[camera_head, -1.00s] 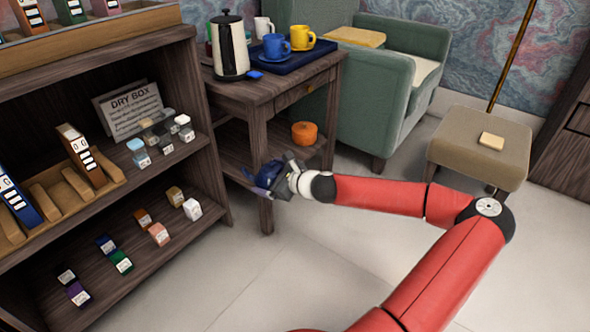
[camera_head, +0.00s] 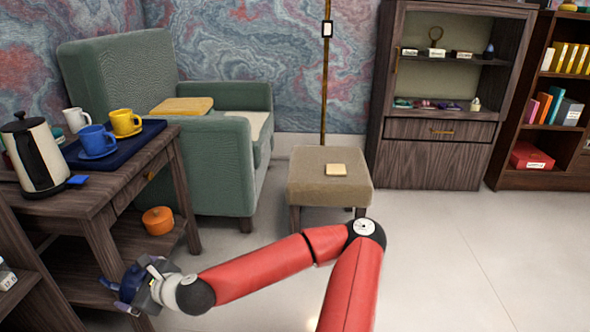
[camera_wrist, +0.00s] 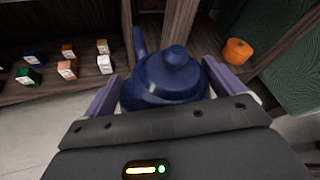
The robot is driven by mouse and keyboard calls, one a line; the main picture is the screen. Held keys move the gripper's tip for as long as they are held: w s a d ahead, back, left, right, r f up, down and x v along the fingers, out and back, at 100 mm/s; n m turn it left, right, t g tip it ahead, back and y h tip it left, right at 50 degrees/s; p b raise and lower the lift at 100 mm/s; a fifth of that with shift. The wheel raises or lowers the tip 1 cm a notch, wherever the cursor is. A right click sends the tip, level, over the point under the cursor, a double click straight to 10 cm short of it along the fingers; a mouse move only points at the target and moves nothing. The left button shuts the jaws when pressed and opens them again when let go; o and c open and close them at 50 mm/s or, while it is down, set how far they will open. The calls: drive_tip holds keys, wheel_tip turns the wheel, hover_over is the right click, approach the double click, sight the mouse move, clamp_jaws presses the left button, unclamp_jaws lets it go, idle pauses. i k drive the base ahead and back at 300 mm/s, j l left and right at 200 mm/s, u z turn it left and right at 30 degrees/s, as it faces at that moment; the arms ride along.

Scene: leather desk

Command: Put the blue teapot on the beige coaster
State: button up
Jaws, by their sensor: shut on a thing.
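The blue teapot (camera_wrist: 168,80) is held between the two purple fingers of my gripper (camera_wrist: 163,92) in the wrist view. Its lid knob and spout show, and its underside is hidden. In the head view, my gripper (camera_head: 138,285) with the dark blue teapot (camera_head: 131,279) is at the lower left, in front of the side table's lower part.
The side table (camera_head: 105,205) carries a kettle (camera_head: 38,155) and a blue tray (camera_head: 120,145) with mugs. An orange pot (camera_head: 158,220) sits on its lower shelf. Floor at right is clear.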

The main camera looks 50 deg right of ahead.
sight(336, 168)
drive_tip(key=i+z, duration=0.15)
drive_tip(key=z, duration=0.3)
drive_tip(key=i+z, duration=0.15)
drive_tip(key=z, duration=0.3)
drive_tip(key=i+j+z, duration=0.1)
drive_tip(key=z, duration=0.35)
drive_tip(key=i+j+z, duration=0.1)
drive_tip(key=z, duration=0.35)
